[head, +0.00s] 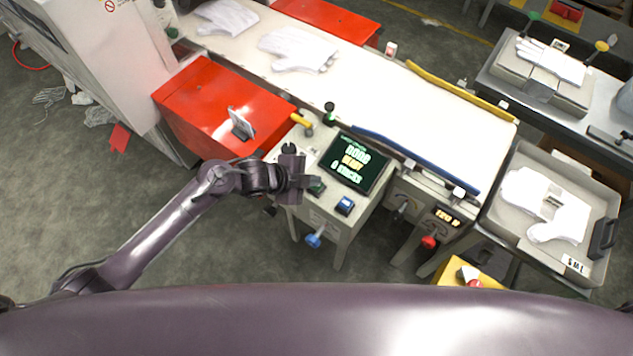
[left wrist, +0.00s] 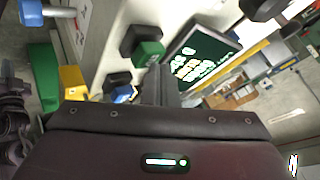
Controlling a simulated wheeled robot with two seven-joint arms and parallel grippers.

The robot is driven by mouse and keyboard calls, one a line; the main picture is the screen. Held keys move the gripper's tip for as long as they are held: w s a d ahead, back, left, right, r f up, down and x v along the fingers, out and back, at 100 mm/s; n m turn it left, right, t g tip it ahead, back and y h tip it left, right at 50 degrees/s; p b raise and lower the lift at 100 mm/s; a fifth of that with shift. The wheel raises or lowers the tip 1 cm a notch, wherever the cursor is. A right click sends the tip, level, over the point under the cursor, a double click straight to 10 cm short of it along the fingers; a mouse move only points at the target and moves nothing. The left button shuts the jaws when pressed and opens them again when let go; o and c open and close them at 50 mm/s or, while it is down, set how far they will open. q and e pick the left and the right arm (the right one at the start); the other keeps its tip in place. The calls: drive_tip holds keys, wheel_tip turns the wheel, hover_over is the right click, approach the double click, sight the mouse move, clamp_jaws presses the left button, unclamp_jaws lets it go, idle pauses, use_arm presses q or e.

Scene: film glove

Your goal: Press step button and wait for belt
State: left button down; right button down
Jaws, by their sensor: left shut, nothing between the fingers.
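The control box (head: 322,214) carries a dark screen (head: 352,163) with green and yellow text, a green button (head: 317,188) and a blue button (head: 345,205). I cannot read which is the step button. My left gripper (head: 312,181) is shut and empty over the panel, partly covering the green button. In the left wrist view, the shut fingers (left wrist: 158,84) are close to the green button (left wrist: 146,50); contact cannot be told. The blue button (left wrist: 122,93) is left of them. The pale belt (head: 400,105) bears white gloves (head: 298,49) at its far left. My right gripper is out of view.
A red cabinet (head: 215,105) stands left of the control box. Blue (head: 415,158) and yellow (head: 460,90) rails flank the belt's right end. A grey tray (head: 598,262) with white gloves stands at the right. A blue-tipped knob (head: 313,240) juts from the box's front.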

use_arm(q)
drive_tip(key=shift+f, duration=0.25)
drive_tip(key=shift+r, duration=0.15)
drive_tip(key=shift+r+p, duration=0.7)
drive_tip(key=shift+r, duration=0.1)
wheel_tip(320, 180, up, 5)
drive_tip(key=p, duration=0.4)
drive_tip(key=shift+p, duration=0.3)
idle(0.7)
